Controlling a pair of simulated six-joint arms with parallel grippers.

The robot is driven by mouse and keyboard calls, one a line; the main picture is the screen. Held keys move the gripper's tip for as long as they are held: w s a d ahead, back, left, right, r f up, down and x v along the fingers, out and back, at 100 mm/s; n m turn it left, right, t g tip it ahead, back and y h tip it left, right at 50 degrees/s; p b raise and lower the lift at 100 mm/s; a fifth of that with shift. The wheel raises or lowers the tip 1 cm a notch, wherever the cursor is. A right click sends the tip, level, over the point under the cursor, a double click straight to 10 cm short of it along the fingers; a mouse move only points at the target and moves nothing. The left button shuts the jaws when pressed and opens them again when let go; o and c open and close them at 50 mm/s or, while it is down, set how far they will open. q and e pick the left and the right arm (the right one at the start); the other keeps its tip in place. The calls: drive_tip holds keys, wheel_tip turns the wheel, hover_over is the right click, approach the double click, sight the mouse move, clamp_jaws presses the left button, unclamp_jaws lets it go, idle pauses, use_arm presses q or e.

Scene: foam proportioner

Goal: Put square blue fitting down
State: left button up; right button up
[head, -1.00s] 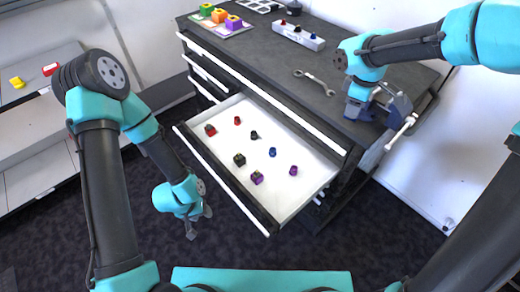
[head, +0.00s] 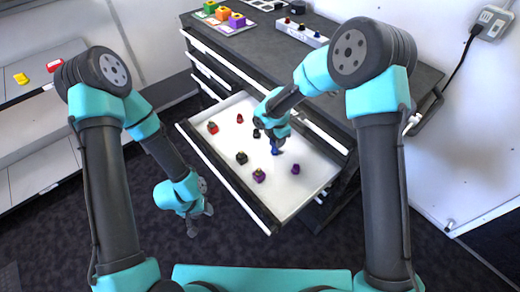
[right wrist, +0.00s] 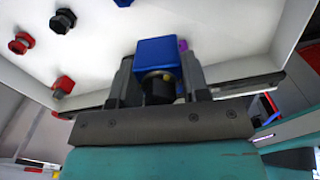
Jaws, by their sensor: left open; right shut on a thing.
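The square blue fitting (right wrist: 157,53) is between the fingers of my right gripper (right wrist: 158,82) in the right wrist view, its blue square face showing. In the head view my right gripper (head: 276,144) is low over the open white drawer (head: 312,172). A blue part (head: 275,152) shows at its tips; I cannot tell there whether it is the held fitting or another blue piece. Whether the held fitting touches the drawer floor is unclear. My left gripper (head: 197,222) is open and empty, outside the drawer at its front left.
The drawer also holds a red square fitting (head: 213,128), a small red one (head: 240,118), a black square one (head: 241,158), and purple ones (head: 259,175) and (head: 296,169). Coloured blocks (head: 237,20) and a white rack (head: 300,32) stand on the cabinet top.

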drive_tip(key=shift+n, duration=0.7)
drive_tip(key=a+f, duration=0.2)
drive_tip(key=f, duration=0.1)
drive_tip(key=shift+s+a, duration=0.3)
drive_tip(key=shift+f, duration=3.15)
drive_tip(key=shift+f, duration=1.85)
drive_tip(key=shift+f, duration=0.15)
drive_tip(key=o, duration=1.1)
